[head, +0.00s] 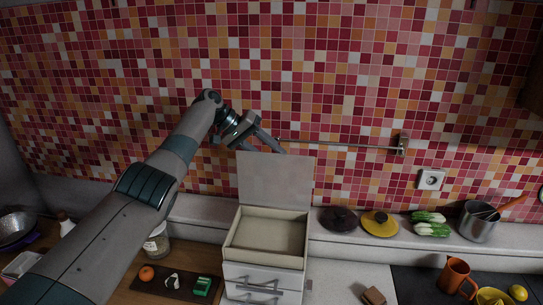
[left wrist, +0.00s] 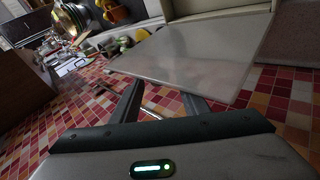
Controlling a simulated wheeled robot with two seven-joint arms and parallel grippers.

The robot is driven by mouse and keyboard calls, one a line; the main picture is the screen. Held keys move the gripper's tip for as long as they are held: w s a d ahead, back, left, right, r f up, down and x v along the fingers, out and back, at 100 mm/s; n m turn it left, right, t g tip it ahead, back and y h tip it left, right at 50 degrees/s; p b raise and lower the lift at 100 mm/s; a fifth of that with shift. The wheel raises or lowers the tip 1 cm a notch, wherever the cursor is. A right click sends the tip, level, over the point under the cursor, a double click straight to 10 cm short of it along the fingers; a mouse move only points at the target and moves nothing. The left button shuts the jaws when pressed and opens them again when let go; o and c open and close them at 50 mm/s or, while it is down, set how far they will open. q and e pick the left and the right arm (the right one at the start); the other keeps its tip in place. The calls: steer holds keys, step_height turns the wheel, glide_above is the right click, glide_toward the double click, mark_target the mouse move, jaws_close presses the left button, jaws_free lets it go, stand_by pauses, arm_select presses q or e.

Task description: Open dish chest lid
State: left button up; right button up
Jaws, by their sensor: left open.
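The dish chest (head: 292,268) stands on the counter against the tiled wall. Its top compartment is uncovered and looks empty. Its pale lid (head: 275,182) stands raised, about upright, at the back edge. My left gripper (head: 268,146) is at the lid's top edge, with its fingers apart. In the left wrist view the lid (left wrist: 205,52) lies just beyond my open left gripper (left wrist: 162,92), with nothing seen between the fingers. Whether a finger touches the lid I cannot tell. My right gripper is not in view.
A metal rail (head: 345,145) runs along the wall behind my left gripper. Right of the chest are two pot lids (head: 379,223), green vegetables (head: 430,224), a steel pot (head: 478,224) and an orange mug (head: 455,276). A jar (head: 157,241) and a dark board (head: 175,284) lie left.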

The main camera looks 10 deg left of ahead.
arm_select(q)
steer(key=b+v, duration=0.6)
steer(key=v, duration=1.1)
steer(key=shift+f, duration=0.1)
